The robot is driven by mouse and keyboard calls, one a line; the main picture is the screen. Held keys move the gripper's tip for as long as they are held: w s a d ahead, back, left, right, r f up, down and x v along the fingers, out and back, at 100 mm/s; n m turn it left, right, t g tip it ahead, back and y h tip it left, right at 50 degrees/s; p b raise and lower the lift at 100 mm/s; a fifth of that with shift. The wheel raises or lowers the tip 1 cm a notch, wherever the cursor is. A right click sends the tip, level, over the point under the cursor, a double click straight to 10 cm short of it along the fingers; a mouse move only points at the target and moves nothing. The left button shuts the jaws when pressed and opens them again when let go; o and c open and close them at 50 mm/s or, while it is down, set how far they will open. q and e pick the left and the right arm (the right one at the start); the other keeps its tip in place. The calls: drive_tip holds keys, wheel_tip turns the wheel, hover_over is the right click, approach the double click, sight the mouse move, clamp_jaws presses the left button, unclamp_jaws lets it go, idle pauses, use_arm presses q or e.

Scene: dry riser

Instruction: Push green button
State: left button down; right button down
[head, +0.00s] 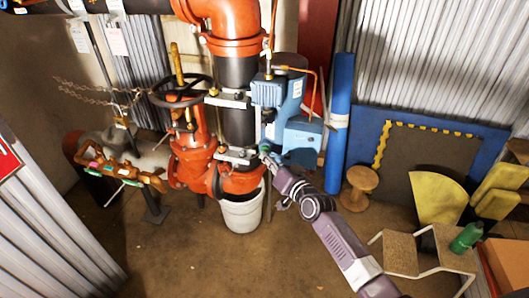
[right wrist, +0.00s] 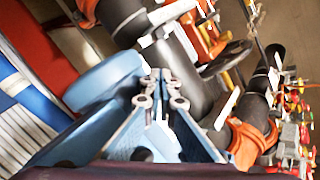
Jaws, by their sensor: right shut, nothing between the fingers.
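My right gripper (head: 266,149) is shut with nothing between its fingers. Its teal tip is close to the blue motor unit (head: 281,93) and its lower blue housing (head: 302,133), beside the black vertical pipe (head: 238,112). In the right wrist view the light blue fingers of my right gripper (right wrist: 160,78) meet at the tips, with a rounded blue housing (right wrist: 104,82) just left of them. I cannot make out a green button in either view; it may be hidden by the gripper. I cannot tell whether the tip touches anything. My left gripper is out of view.
An orange valve with a black handwheel (head: 181,91) stands left of the pipe. A white bucket (head: 242,213) is below it. A blue roll (head: 340,120), a wooden spool (head: 359,188) and a stool (head: 422,251) are to the right. The floor at front left is clear.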

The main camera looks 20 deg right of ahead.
drive_tip(key=shift+w+d, duration=0.2)
drive_tip(key=shift+w, duration=0.1)
drive_tip(key=shift+s+r, duration=0.1)
drive_tip(key=shift+s+a, duration=0.15)
drive_tip(key=shift+s, duration=0.05)
idle(0.4)
drive_tip(key=s+a+p, duration=0.3)
drive_tip(key=s+p, duration=0.1)
drive_tip(key=s, duration=0.1)
drive_tip(key=shift+a, duration=0.25)
